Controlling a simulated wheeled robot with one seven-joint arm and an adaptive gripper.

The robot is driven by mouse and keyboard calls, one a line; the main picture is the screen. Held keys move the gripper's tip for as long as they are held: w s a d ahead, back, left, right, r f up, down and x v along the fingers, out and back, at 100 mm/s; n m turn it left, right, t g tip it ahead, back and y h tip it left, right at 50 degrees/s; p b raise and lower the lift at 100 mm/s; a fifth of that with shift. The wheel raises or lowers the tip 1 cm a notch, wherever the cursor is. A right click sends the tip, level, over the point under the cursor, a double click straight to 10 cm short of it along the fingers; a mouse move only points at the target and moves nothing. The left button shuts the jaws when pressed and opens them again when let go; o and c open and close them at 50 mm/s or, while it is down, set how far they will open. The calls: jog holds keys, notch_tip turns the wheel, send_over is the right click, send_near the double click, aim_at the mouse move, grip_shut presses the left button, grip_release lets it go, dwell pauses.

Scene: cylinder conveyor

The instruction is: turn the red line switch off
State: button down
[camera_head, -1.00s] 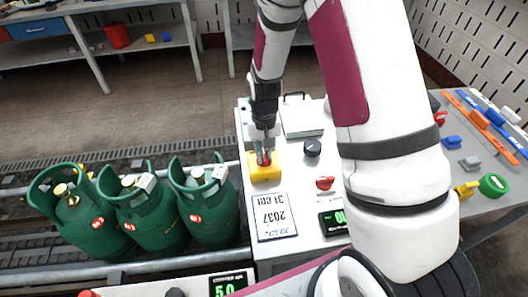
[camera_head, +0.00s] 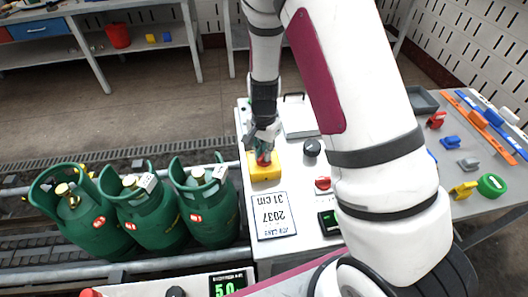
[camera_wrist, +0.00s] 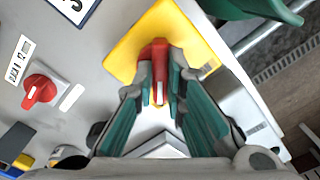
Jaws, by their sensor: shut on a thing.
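The red line switch (camera_wrist: 158,52) is a red handle on a yellow box (camera_wrist: 122,42). In the head view the yellow box (camera_head: 264,174) sits on the panel's left side, and the red handle (camera_head: 264,158) shows just under my gripper (camera_head: 263,150). In the wrist view my gripper (camera_wrist: 160,88) has its two fingers around the red handle, one on each side, shut on it. The handle's lower part is partly hidden between the fingers.
A second red knob (camera_wrist: 40,90), also in the head view (camera_head: 323,184), and a black knob (camera_head: 312,148) are on the panel. Several green gas cylinders (camera_head: 208,212) stand on the conveyor at left.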

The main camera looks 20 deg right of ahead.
dwell(0.6)
jog(key=c, duration=1.6)
grip_release()
jog(key=shift+c, duration=0.2)
notch_tip(320, 180, up, 12)
jog(key=s+r+n+t+y, duration=0.1)
jog(key=s+r+n, duration=0.1)
jog(key=s+r, duration=0.4)
jog(key=s+r+n+t, duration=0.1)
jog(key=s+r+n, duration=0.2)
jog(key=r, duration=0.6)
jog(key=s+r+n+t+h, duration=0.1)
jog(key=s+r+n+t, duration=0.2)
jog(key=s, duration=1.1)
notch_tip(320, 180, up, 3)
jog(key=n, duration=0.3)
jog(key=shift+r, duration=0.15)
